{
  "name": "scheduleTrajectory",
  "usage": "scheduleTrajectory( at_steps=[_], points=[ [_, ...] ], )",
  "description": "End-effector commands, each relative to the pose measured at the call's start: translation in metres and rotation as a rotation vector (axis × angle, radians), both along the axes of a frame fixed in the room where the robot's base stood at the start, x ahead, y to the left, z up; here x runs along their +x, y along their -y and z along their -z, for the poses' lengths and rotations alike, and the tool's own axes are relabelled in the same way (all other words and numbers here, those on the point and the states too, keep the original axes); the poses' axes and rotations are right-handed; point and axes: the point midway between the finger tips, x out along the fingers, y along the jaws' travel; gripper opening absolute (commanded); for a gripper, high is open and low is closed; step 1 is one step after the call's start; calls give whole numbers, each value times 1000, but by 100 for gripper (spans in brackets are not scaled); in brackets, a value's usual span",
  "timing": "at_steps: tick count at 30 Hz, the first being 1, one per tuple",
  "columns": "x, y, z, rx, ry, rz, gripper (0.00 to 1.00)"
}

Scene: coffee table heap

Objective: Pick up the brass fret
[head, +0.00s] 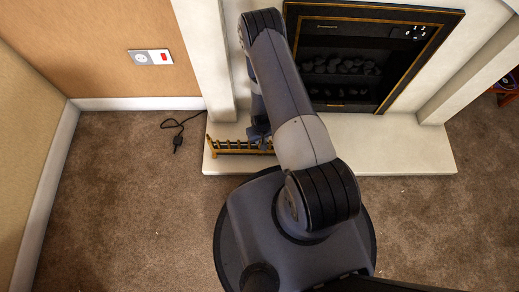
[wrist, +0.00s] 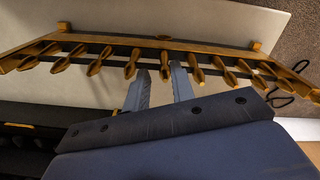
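The brass fret (head: 232,151), a low golden rail with several small spindles, stands at the front left of the pale hearth. It fills the upper part of the wrist view (wrist: 210,48), running almost the full width. My gripper (head: 258,138) is at the fret's right part, partly hidden by my own arm in the head view. In the wrist view, its two grey fingers (wrist: 160,72) are apart, with tips at the row of spindles. One spindle shows between the tips; I cannot tell whether they touch it.
The hearth slab (head: 400,160) is bare to the right. A black fireplace (head: 345,75) with gold trim and coals is behind it. A black cable with a plug (head: 177,142) lies on the brown carpet (head: 120,200) left of the hearth. A wall socket (head: 150,57) is above.

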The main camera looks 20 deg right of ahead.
Motion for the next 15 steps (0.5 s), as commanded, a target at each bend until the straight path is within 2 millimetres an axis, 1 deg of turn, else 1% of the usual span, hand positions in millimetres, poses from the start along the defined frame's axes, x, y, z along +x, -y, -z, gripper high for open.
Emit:
scheduleTrajectory(
  at_steps=[4,9,12,15],
  points=[
    [3,-1,14,0,0,0,24],
    [10,-4,41,0,0,-1,24],
    [9,-4,51,0,-1,0,24],
    [10,-4,54,0,0,0,24]
  ],
)
